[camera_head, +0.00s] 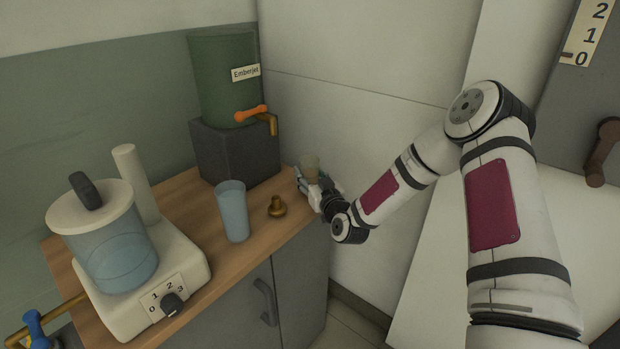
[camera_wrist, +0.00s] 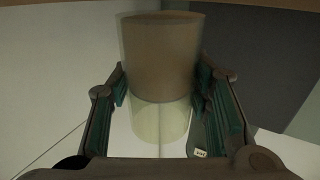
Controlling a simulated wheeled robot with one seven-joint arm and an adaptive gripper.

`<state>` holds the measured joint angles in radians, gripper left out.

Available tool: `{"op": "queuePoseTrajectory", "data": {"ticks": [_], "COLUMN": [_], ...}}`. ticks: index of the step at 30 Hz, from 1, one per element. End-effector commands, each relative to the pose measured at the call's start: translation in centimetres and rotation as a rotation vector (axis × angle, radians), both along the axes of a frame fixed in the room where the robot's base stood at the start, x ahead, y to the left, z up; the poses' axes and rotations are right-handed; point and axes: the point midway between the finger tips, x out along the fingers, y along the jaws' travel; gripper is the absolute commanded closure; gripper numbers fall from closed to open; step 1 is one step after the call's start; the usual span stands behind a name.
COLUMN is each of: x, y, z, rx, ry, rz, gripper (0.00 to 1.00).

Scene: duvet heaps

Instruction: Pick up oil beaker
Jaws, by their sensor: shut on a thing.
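The oil beaker (camera_head: 310,164) is a small clear cup with a pale yellowish tint, near the right end of the wooden counter. In the wrist view the beaker (camera_wrist: 161,60) stands between the two fingers, looking brown in its upper part and pale yellow below. My gripper (camera_head: 314,183) is shut on it, with finger pads against both sides in the wrist view. The fingers hide part of the beaker in the head view. I cannot tell whether its base touches the counter.
Behind are a green dispenser (camera_head: 222,80) with an orange-handled tap on a dark block (camera_head: 236,155). A white mixer (camera_head: 150,285) with a lidded jar fills the left.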

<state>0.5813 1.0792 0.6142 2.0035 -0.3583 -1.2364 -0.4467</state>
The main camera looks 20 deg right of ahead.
Motion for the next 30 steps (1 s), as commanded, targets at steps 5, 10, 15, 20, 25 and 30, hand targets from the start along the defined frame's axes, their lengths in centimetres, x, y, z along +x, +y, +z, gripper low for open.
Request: {"op": "queuePoseTrajectory", "data": {"ticks": [5,10,15,20,25,30], "x": [0.0,-0.4,-2.3,-4.2,-6.3,-8.4], "y": [0.0,-0.1,-0.4,-0.8,-1.1,-1.5], "z": [1.5,2.7,2.9,3.0,3.2,3.4], "rx": [-0.002,-0.001,0.0,0.0,0.0,-0.001], "ry": [-0.003,0.001,0.0,0.001,0.001,0.0], "rz": [0.001,0.0,0.001,0.0,0.0,0.001], "gripper": [0.88,0.88,0.88,0.88,0.88,0.88]}}
